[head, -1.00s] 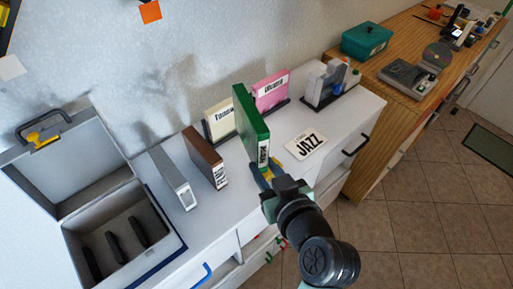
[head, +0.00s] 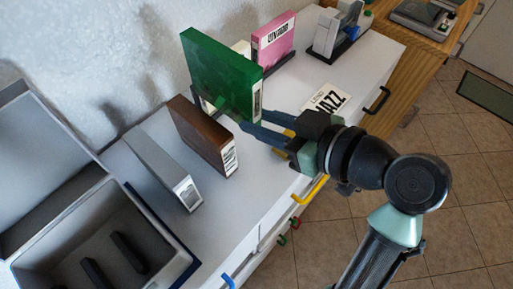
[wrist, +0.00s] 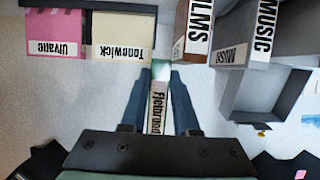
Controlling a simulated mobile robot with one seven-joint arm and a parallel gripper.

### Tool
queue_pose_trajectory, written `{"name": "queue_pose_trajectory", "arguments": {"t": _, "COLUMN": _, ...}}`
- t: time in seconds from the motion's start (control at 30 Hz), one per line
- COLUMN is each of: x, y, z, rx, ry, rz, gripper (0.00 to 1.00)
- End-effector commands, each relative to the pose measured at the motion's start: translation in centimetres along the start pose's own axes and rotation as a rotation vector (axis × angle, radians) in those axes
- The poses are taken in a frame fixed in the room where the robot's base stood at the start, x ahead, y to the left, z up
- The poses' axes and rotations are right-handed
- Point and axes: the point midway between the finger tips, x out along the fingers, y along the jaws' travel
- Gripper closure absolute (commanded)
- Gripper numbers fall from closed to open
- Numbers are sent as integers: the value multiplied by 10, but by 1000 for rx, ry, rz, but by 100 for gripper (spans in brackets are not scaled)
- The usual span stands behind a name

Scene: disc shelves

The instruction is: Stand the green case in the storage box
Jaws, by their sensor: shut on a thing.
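The green case (head: 222,78) is upright in my gripper (head: 262,128), in the air above the white cabinet top. In the wrist view my gripper (wrist: 158,98) has its two blue fingers shut on either side of the case's labelled spine (wrist: 157,118). The storage box (head: 62,226) is open at the lower left of the head view, with black dividers (head: 128,250) on its floor. It is grey and cut off by the frame edge. The box also shows at the right of the wrist view (wrist: 262,98). The case is well apart from the box.
A brown case (head: 203,135) and a grey case (head: 165,168) stand between the green case and the box. A pink case (head: 272,42) and a partly hidden cream case (head: 241,47) stand behind. A JAZZ label (head: 328,100) lies on the cabinet top.

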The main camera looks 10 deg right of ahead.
Motion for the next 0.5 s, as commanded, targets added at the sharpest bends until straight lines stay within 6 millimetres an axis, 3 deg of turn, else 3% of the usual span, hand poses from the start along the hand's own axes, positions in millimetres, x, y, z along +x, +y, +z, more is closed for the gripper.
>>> {"name": "queue_pose_trajectory", "arguments": {"t": 0.03, "x": 6, "y": 0, "z": 16, "rx": 8, "ry": 0, "rz": -1, "gripper": 100}}
{"name": "queue_pose_trajectory", "arguments": {"t": 0.2, "x": 23, "y": 0, "z": 54, "rx": 5, "ry": 1, "rz": 0, "gripper": 100}}
{"name": "queue_pose_trajectory", "arguments": {"t": 0.5, "x": 35, "y": 0, "z": 84, "rx": 1, "ry": 1, "rz": 0, "gripper": 100}}
